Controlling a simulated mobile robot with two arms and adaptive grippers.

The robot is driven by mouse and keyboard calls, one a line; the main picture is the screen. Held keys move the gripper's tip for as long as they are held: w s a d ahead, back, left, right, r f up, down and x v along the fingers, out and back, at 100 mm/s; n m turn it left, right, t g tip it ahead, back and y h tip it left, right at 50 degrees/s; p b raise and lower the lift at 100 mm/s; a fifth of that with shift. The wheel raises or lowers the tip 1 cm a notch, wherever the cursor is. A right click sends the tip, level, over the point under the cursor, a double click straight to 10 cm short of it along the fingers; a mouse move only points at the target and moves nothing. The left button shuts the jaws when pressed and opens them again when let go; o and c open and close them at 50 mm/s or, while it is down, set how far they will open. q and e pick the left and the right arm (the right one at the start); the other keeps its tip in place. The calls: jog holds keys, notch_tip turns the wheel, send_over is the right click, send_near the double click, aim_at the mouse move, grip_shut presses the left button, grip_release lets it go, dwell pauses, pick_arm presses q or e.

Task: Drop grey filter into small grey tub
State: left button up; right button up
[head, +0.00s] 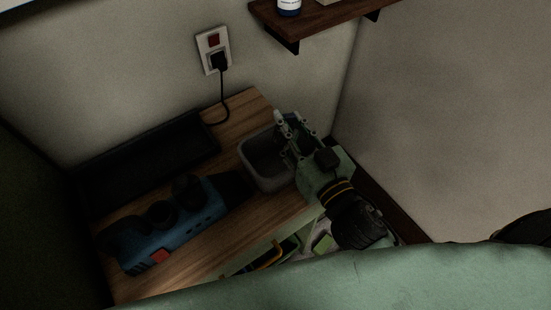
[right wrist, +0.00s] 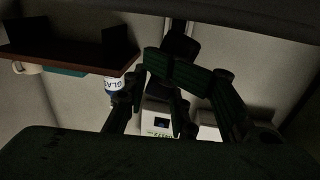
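The small grey tub (head: 250,176) stands on the wooden bench top near the wall corner. My right gripper (head: 293,125) is over the tub's right side, with its fingers above the opening, and hides part of it. In the right wrist view the fingers (right wrist: 178,112) are spread, with background showing between them and nothing seen held. I cannot make out the grey filter in either view; the tub's inside is dark and partly covered. My left gripper is not in view.
A blue device (head: 165,222) with black knobs and a black tray (head: 145,160) lie left of the tub. A socket with plug (head: 214,52) is on the wall. A dark shelf (head: 325,14) holds a bottle (head: 289,6). An open drawer (head: 268,256) shows at the front.

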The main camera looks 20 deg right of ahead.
jog(key=o, duration=0.6)
jog(key=v, duration=1.2)
dwell(0.5)
